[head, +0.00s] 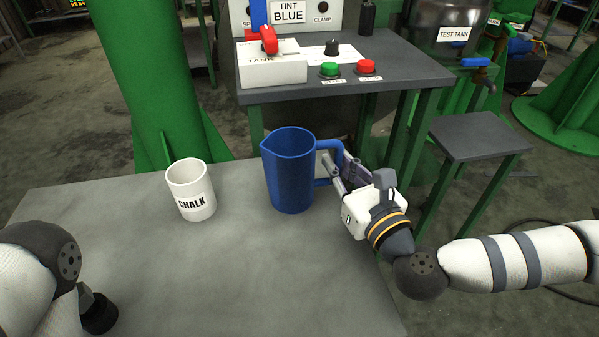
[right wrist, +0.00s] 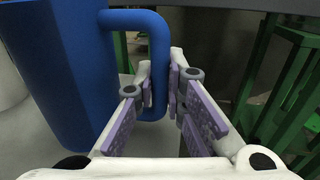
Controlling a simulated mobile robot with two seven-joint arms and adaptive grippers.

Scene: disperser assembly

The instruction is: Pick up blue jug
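The blue jug (head: 289,172) stands upright on the grey table, its handle (head: 331,146) pointing right. My right gripper (head: 340,172) reaches the handle from the right. In the right wrist view, the jug's body (right wrist: 62,75) fills the left side, and the handle (right wrist: 157,65) runs down between the purple-padded fingers of the gripper (right wrist: 160,88). The fingers are closed in on both sides of the handle and appear to touch it. My left arm shows at the lower left in the head view, but its fingers are not seen.
A white mug labelled CHALK (head: 191,190) stands left of the jug. The grey table's (head: 230,270) front is clear. Behind is a control bench (head: 400,72) with green and red buttons. A green column (head: 145,80) rises at the back left, and a small stand (head: 478,135) is at the right.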

